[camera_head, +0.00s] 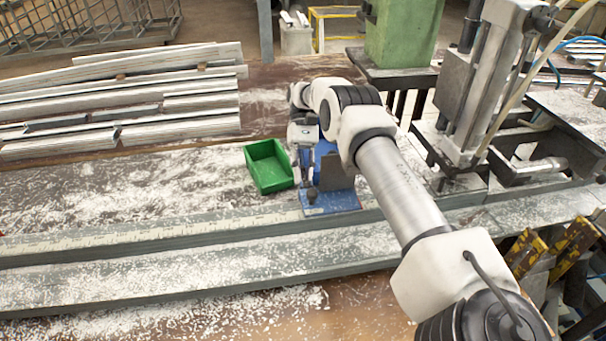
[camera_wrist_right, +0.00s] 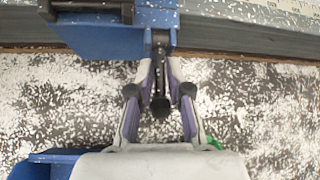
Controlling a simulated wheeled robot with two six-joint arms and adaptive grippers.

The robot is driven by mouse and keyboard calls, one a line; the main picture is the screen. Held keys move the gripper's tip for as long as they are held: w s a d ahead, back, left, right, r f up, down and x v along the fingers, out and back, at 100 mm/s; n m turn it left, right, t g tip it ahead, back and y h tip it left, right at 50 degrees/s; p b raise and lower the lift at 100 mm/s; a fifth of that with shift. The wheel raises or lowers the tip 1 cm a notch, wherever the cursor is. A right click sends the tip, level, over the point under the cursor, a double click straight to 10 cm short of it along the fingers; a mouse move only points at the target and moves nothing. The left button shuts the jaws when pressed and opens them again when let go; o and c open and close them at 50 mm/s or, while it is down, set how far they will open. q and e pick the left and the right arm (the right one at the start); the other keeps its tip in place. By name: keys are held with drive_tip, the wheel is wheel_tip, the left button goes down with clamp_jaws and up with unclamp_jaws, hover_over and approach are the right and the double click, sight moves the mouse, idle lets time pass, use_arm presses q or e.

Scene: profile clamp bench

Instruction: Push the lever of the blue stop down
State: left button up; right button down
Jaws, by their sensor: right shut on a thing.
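The blue stop (camera_head: 333,203) sits on the long metal profile rail in the head view, with a dark block on its base. It also shows at the top of the right wrist view (camera_wrist_right: 100,38). Its lever (camera_wrist_right: 160,106), a dark rod with a round black knob, points out from the stop in the wrist view. My right gripper (camera_wrist_right: 159,80) has its two fingers closed around the lever's rod, one on each side, with the knob between them. In the head view, my right gripper (camera_head: 305,162) is beside the stop and hides most of the lever. My left gripper is not in view.
A green bin (camera_head: 269,167) stands just left of my right gripper. Stacked metal profiles (camera_head: 120,100) lie at the back left. A clamp machine (camera_head: 490,80) stands to the right. The left part of the bench is open and strewn with white shavings.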

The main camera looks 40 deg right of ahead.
drive_tip(key=shift+f, duration=0.25)
drive_tip(key=c, duration=1.3)
unclamp_jaws()
drive_tip(key=shift+o, duration=0.5)
drive_tip(key=shift+w+f, duration=0.15)
drive_tip(key=shift+w, duration=0.05)
drive_tip(key=shift+s+r, duration=0.15)
drive_tip(key=shift+r, duration=0.1)
